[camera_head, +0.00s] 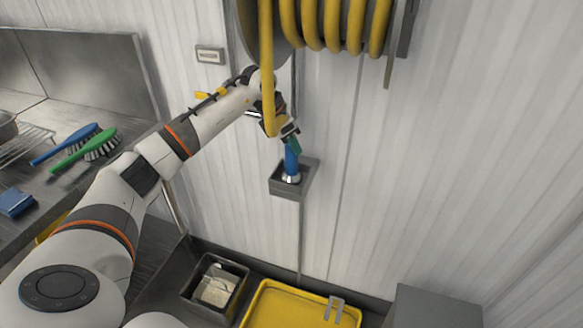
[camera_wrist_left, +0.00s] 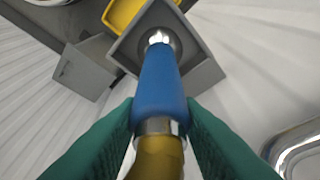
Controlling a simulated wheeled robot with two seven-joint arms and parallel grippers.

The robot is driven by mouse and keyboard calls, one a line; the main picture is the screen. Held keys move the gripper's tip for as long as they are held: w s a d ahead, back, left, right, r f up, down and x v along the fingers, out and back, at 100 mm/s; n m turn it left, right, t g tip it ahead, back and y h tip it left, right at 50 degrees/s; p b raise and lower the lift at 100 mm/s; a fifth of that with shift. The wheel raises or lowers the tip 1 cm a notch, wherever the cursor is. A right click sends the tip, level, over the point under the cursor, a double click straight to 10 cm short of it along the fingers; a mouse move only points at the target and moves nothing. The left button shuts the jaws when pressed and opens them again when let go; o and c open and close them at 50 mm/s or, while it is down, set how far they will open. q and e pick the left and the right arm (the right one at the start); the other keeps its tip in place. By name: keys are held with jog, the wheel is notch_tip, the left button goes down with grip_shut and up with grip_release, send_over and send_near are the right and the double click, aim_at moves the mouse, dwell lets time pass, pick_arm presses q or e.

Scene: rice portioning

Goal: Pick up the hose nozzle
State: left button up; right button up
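The hose nozzle (camera_head: 291,158) has a blue body and a silver tip and is joined to a yellow hose (camera_head: 267,70). It stands upright in a grey wall holder (camera_head: 289,193), its tip at the holder's cup. My left gripper (camera_head: 291,138) is at the upper end of the nozzle. In the left wrist view its green fingers (camera_wrist_left: 160,118) press against both sides of the blue nozzle body (camera_wrist_left: 160,85); no gap shows. The holder (camera_wrist_left: 200,65) lies beyond the tip. My right gripper is not in view.
A hose reel (camera_head: 325,22) hangs on the wall above. A steel counter (camera_head: 100,165) at the left bears a blue brush (camera_head: 65,144), a green brush (camera_head: 88,147) and a blue sponge (camera_head: 16,203). A yellow tray (camera_head: 262,298) and a dark bin (camera_head: 188,292) stand below.

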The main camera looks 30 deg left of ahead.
pick_arm(q)
grip_shut()
jog(key=shift+r, duration=0.25)
